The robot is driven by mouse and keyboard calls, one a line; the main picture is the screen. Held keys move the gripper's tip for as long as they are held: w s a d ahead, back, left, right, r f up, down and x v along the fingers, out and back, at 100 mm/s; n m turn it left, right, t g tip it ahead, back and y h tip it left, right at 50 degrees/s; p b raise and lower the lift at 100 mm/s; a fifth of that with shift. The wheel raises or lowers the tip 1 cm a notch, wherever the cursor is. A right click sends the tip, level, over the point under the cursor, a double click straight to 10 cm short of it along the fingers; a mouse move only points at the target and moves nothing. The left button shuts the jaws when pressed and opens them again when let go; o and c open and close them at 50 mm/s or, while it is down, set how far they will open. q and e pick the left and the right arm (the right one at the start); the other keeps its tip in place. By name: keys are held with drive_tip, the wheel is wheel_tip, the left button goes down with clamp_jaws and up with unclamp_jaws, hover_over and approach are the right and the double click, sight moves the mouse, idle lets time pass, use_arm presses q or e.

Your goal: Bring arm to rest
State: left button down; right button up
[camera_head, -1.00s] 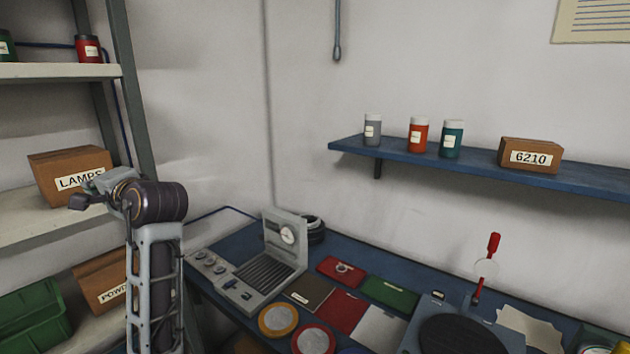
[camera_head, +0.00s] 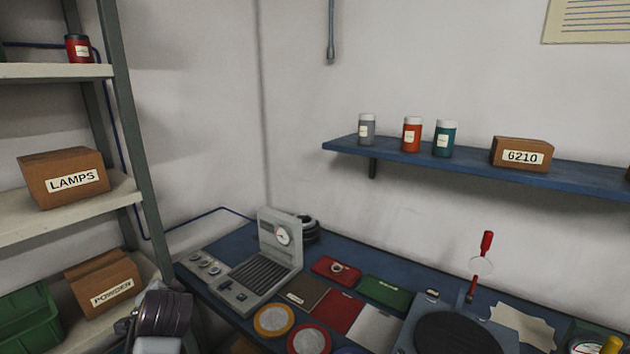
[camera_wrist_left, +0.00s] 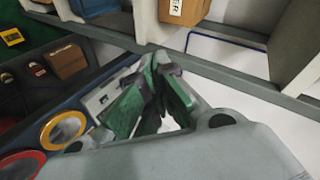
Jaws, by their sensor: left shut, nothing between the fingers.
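My left arm (camera_head: 162,318) shows only at the bottom left edge of the head view, low beside the workbench, with its gripper outside that picture. In the left wrist view my left gripper (camera_wrist_left: 160,70) shows its green-padded fingers, shut and empty. Behind the fingers are the edge of the blue bench and a grey shelf post. My right arm and right gripper are in neither view.
The blue workbench (camera_head: 235,240) holds a grey gauge device (camera_head: 281,237), coloured mats, discs and a dark round plate (camera_head: 458,333). Shelving at left carries a LAMPS box (camera_head: 64,178), a POWDER box (camera_head: 104,284) and a green bin (camera_head: 30,318).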

use_arm(q)
drive_tip(key=s+d+f+n+g+h, duration=0.1)
drive_tip(key=s+d+f+g+h, duration=0.25)
drive_tip(key=s+d+f, duration=0.55)
drive_tip(key=s+d+f+n+g+h, duration=0.2)
drive_tip(key=s+d+f+h, duration=0.35)
drive_tip(key=s+f, duration=0.75)
drive_tip(key=s+f+g+y, duration=0.1)
drive_tip(key=s+f+g, duration=0.15)
drive_tip(key=f, duration=3.15)
drive_tip(key=s+a+f, duration=0.2)
drive_tip(key=s+f, duration=0.7)
drive_tip(key=s, duration=0.2)
drive_tip(key=s+a+f, duration=0.2)
drive_tip(key=s+f, duration=0.8)
drive_tip(key=s, duration=0.1)
drive_tip(key=shift+s+f+m, duration=0.15)
drive_tip(key=shift+s+m, duration=0.1)
drive_tip(key=shift+m, duration=0.05)
drive_tip(key=shift+s, duration=0.1)
